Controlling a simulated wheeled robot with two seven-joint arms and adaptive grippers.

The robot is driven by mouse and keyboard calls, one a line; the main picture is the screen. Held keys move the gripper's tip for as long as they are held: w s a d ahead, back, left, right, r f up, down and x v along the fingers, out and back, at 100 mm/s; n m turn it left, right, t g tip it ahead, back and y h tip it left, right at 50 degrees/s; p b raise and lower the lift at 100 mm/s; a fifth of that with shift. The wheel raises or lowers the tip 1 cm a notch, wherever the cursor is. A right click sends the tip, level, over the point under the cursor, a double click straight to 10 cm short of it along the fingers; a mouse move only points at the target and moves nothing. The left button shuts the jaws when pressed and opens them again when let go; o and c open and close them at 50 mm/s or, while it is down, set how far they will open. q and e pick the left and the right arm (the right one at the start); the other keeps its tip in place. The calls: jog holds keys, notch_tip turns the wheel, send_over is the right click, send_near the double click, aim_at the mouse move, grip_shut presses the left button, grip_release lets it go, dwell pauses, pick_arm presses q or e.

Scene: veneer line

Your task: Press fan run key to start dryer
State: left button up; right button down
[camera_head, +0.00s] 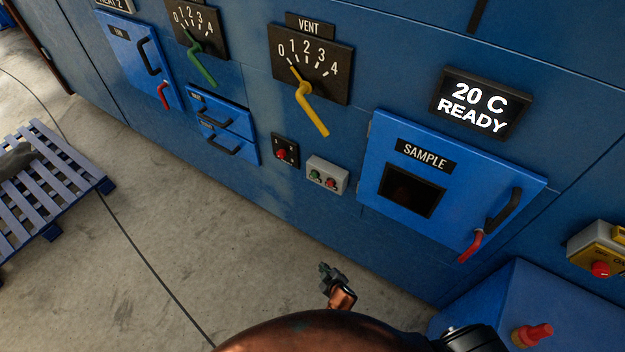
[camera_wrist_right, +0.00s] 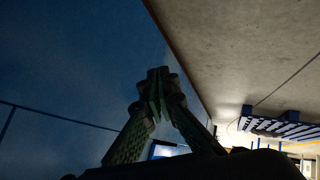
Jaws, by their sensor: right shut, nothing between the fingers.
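A grey key box (camera_head: 327,175) is on the blue dryer front, with a green key (camera_head: 315,174) on its left and a red key (camera_head: 331,183) on its right. Its labels are too small to read. A dark switch plate (camera_head: 285,150) with a red knob is just left of it. The display (camera_head: 480,104) reads "20 C READY". My right gripper (camera_head: 328,270) is below the key box and apart from it, over the floor in the picture. In the right wrist view its fingers (camera_wrist_right: 157,80) meet at the tips, shut and empty. My left gripper is not in view.
The sample door (camera_head: 448,194) with its black and red handles is right of the key box. A yellow box with a red button (camera_head: 600,269) is at far right. A blue pallet (camera_head: 50,185) lies on the left floor.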

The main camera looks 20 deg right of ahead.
aim_at(314, 175)
jog(key=w+a+r+n+t+b, duration=0.1)
jog(key=w+a+r+t+b, duration=0.3)
jog(key=w+r, duration=0.8)
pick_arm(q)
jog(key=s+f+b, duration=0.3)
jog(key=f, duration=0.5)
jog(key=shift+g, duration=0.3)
pick_arm(e)
jog(key=w+r+t, duration=0.1)
jog(key=r+t, duration=0.1)
jog(key=r, duration=0.7)
jog(key=w+a+r+t+h, duration=0.1)
jog(key=w+r+t, duration=0.1)
jog(key=r, duration=0.8)
jog(key=shift+w+a+n+h, duration=0.15)
jog(key=shift+a+n+h, duration=0.15)
jog(key=shift+w, duration=0.1)
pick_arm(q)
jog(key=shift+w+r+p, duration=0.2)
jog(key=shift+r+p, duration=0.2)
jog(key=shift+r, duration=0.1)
pick_arm(e)
jog(key=w+d, duration=0.5)
jog(key=d, duration=0.2)
jog(key=shift+w+f, duration=0.1)
jog(key=shift+w, duration=0.05)
jog(key=shift+w+d, duration=0.2)
jog(key=shift+d, duration=0.1)
